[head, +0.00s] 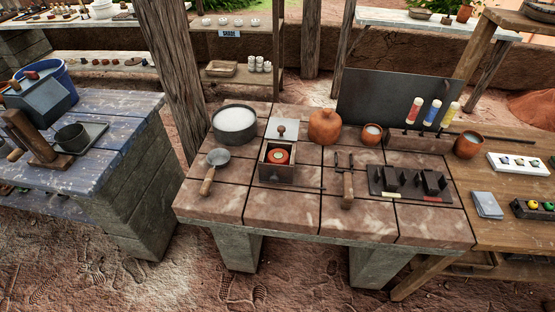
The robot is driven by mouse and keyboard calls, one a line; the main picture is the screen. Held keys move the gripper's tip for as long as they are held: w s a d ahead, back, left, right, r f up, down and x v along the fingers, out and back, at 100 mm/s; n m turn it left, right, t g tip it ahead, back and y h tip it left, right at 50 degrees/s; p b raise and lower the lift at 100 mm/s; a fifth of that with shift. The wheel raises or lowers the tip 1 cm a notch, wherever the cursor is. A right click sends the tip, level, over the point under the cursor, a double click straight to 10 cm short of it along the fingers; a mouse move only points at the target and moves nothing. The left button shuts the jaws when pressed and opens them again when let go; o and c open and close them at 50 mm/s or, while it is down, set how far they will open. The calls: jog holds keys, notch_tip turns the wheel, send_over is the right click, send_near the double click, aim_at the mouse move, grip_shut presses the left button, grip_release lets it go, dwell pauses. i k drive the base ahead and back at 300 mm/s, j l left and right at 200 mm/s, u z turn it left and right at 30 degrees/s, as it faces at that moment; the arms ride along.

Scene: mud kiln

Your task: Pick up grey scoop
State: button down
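The grey scoop (217,158) lies on the tiled table (270,212) at its left side. Its round grey bowl points away from me and its wooden handle points toward the front edge. Nothing covers it. A round dark pan filled with white material (235,121) stands just behind it, and a small box with a red round piece inside (278,158) is to its right. My gripper is not in this view, so its state does not show.
A tool with a wooden handle (347,187) and a dark tray (410,183) lie farther right. An orange round pot (324,127) stands at the back. A wooden post (172,60) rises behind the table's left corner. The tiles in front of the scoop are clear.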

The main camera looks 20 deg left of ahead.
aim_at(219, 158)
jog(key=j+u, duration=0.2)
jog(key=j, duration=0.7)
jog(key=j+u, duration=0.15)
jog(key=j, duration=0.8)
jog(key=j+u, duration=0.2)
jog(key=j, duration=0.7)
jog(key=i, duration=0.05)
